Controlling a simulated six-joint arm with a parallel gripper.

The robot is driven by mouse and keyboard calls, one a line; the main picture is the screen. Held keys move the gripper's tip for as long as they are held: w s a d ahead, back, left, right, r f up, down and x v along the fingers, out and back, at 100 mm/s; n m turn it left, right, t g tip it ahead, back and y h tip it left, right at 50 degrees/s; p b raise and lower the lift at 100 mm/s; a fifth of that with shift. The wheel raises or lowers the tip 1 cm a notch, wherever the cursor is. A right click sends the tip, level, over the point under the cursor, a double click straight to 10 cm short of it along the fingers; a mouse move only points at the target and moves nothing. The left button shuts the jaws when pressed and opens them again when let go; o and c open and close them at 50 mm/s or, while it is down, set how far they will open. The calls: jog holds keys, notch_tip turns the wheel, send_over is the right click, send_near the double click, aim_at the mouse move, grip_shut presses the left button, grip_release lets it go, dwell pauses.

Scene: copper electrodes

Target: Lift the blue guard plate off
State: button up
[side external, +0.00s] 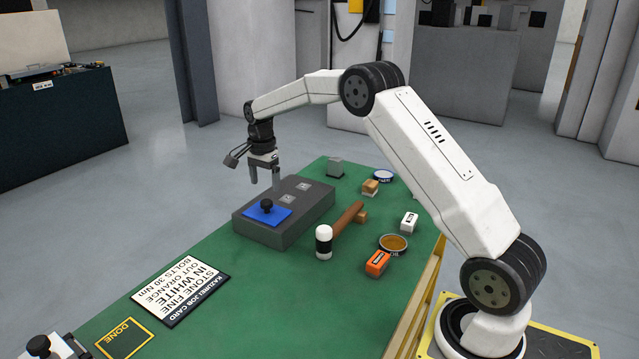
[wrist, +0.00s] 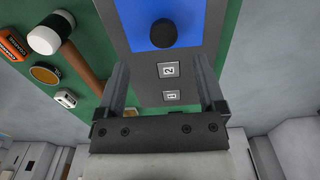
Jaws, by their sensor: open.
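The blue guard plate (side external: 267,214) lies flat on the near left end of the dark grey block (side external: 290,228), with a black round knob (side external: 267,204) standing on it. In the wrist view the blue plate (wrist: 190,22) and its knob (wrist: 163,33) are at the top, beyond the fingertips. My gripper (side external: 264,181) is open and empty, above the block and a little behind the knob, not touching it. In the wrist view its two fingers (wrist: 162,75) straddle the block's grey top, where two small numbered tiles (wrist: 168,69) show.
A mallet (side external: 324,240) with a white head lies right of the block. An orange box (side external: 378,263), a white box (side external: 409,222) and a round tin (side external: 393,243) are further right. A job card (side external: 181,290) and a DONE square (side external: 125,338) are on the near green bench top.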

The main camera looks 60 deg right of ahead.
aim_at(266, 202)
jog(key=shift+f, duration=1.15)
jog(key=shift+w+d+f, duration=0.1)
jog(key=shift+f, duration=1.2)
jog(key=shift+w+f, duration=0.1)
jog(key=shift+f, duration=1.2)
grip_shut()
